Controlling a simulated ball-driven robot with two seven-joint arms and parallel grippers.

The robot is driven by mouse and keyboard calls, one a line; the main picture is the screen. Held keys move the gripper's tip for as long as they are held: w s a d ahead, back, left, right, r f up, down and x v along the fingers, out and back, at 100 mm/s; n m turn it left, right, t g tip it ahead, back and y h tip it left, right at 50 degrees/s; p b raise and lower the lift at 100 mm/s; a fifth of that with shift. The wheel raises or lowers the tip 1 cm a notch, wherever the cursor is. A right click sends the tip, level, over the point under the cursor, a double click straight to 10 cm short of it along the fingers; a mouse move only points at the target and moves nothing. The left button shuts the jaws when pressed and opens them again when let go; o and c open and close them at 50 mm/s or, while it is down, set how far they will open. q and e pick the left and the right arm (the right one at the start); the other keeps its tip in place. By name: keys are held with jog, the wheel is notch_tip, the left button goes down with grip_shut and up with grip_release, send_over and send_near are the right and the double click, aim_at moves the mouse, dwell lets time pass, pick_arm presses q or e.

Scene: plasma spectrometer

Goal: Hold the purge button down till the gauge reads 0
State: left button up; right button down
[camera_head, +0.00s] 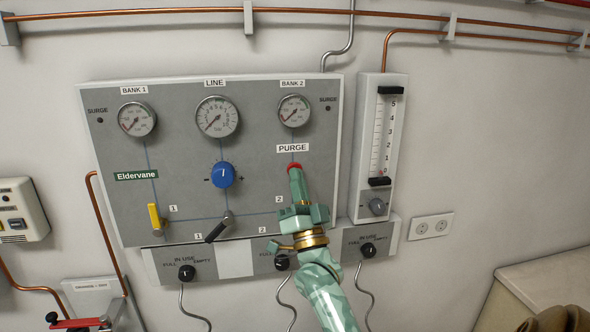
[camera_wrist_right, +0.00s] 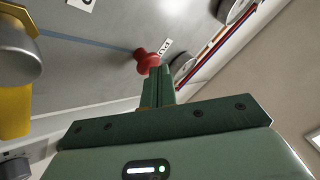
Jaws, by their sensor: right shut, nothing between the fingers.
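The red purge button (camera_head: 294,166) sits on the grey panel (camera_head: 180,192) under the PURGE label (camera_head: 292,148). My right gripper (camera_head: 295,173) is shut and empty, its fingertips at the button and covering its lower part. In the right wrist view the shut fingertips (camera_wrist_right: 160,71) overlap the edge of the red button (camera_wrist_right: 144,58); I cannot tell whether they press it. The LINE gauge (camera_head: 217,117) and the BANK 2 gauge (camera_head: 294,111) both have needles pointing lower left. The BANK 1 gauge (camera_head: 136,119) is similar. Exact readings are too small to tell. My left gripper is not in view.
A blue knob (camera_head: 222,174), a yellow lever (camera_head: 155,217) and a black lever (camera_head: 217,230) are left of my right gripper. A flow tube (camera_head: 382,140) stands right of the panel. Black selector knobs (camera_head: 187,272) line the strip below.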

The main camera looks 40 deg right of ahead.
jog(key=shift+s+a, duration=0.25)
jog(key=shift+s, duration=0.3)
jog(key=s+a+p, duration=0.1)
jog(key=s, duration=0.1)
jog(key=s+a+p, duration=0.1)
jog(key=s, duration=0.1)
jog(key=shift+s+a, duration=0.15)
jog(key=shift+a, duration=0.05)
dwell(0.5)
